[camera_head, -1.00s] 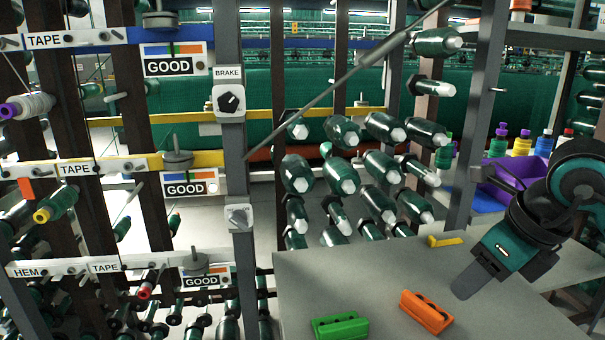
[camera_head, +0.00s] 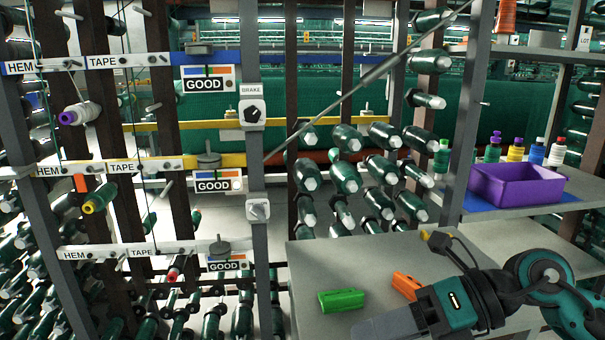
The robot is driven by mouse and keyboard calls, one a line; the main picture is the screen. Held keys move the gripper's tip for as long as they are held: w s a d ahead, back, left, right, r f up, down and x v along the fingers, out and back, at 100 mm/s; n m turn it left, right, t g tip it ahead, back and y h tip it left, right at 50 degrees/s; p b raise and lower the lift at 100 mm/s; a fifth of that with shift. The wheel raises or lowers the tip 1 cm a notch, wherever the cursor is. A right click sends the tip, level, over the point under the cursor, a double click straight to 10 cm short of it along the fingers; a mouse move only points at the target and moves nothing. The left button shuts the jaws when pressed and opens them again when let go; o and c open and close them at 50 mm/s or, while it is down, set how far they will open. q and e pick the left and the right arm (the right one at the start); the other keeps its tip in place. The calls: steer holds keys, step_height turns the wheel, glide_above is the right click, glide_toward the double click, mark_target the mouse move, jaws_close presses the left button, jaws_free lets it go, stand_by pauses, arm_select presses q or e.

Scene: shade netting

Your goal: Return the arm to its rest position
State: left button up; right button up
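My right arm comes in from the lower right, and its dark green wrist hangs over the grey table (camera_head: 345,270). My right gripper (camera_head: 380,326) is a grey shape at the bottom edge, pointing left and partly cut off. Its fingers cannot be told apart, so I cannot see whether it is open or shut. Nothing shows clearly in it. My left gripper is not in view.
A green block (camera_head: 341,300) and an orange block (camera_head: 407,285), partly behind my wrist, lie on the table. A purple bin (camera_head: 517,188) stands on the right shelf. The thread rack with a brake knob (camera_head: 252,112) fills the left and middle.

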step_height(320, 180, up, 5)
steer(key=w+a+m+t+y+p, duration=0.25)
steer(key=m+t+y, duration=0.45)
steer(key=m, duration=0.4)
steer(key=d+f+m+t+h+p, duration=0.2)
steer(key=d+f+m+t+h, duration=0.4)
steer(key=m, duration=0.5)
steer(key=d+f+m+t+h+p, duration=0.2)
steer(key=d+f+m+t+h, duration=0.1)
steer(key=f+m+h, duration=0.7)
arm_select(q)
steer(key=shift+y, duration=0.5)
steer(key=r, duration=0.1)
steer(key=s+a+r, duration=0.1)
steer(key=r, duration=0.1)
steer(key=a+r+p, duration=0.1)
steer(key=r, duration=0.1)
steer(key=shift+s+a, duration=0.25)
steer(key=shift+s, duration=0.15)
arm_select(e)
steer(key=s+d+f+m+g+h, duration=0.2)
steer(key=s+f+m+g, duration=0.3)
steer(key=s+f, duration=0.5)
steer(key=shift+f+m+g, duration=0.3)
steer(key=shift+f+m, duration=0.3)
steer(key=shift+m, duration=0.6)
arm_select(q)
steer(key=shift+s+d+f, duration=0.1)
arm_select(e)
steer(key=shift+w, duration=0.1)
